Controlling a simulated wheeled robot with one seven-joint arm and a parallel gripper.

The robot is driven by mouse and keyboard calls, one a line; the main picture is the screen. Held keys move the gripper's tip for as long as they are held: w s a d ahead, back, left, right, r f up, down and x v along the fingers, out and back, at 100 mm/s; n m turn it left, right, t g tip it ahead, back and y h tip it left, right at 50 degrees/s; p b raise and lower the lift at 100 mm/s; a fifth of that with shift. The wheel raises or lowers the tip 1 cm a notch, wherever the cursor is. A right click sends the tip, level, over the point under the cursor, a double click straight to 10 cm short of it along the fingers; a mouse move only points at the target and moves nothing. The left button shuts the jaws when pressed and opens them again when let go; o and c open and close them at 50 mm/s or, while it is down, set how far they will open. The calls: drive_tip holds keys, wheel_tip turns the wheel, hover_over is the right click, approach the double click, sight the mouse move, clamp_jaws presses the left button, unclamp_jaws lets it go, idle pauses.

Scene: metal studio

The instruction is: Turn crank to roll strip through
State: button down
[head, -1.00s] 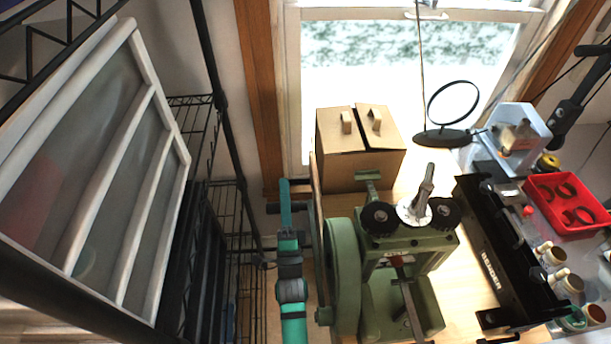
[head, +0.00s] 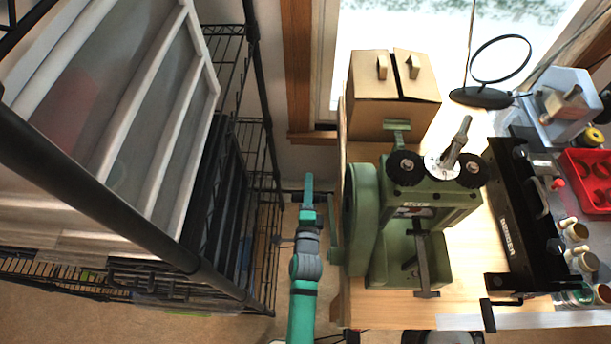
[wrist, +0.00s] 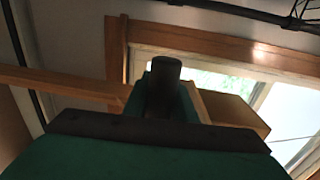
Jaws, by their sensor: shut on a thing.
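The green rolling mill (head: 408,215) stands on the wooden bench, with a large wheel (head: 362,222) on its left side. The crank arm (head: 333,228) is left of the wheel. My teal gripper (head: 307,188) is beside it, left of the mill. In the wrist view the dark crank handle (wrist: 166,72) stands between my teal fingers, and my gripper (wrist: 165,100) is shut on it. A narrow dark bar (head: 421,262) lies at the mill's front; I cannot tell whether it is the strip. The rollers are hidden.
A black wire rack (head: 262,150) stands close to my arm's left. A cardboard box (head: 385,95) is behind the mill. A long black tool (head: 520,225) and a red tray (head: 590,178) are to the right. Bare wood (head: 470,255) shows between mill and tool.

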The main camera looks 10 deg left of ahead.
drive_tip(key=shift+s+d+f, duration=0.2)
drive_tip(key=shift+d+f, duration=0.15)
drive_tip(key=shift+f, duration=0.05)
drive_tip(key=c, duration=1.5)
unclamp_jaws()
drive_tip(key=shift+a+r, duration=0.1)
drive_tip(key=s, duration=0.7)
drive_tip(key=s+d+r, duration=0.1)
drive_tip(key=s, duration=0.2)
drive_tip(key=shift+s, duration=0.35)
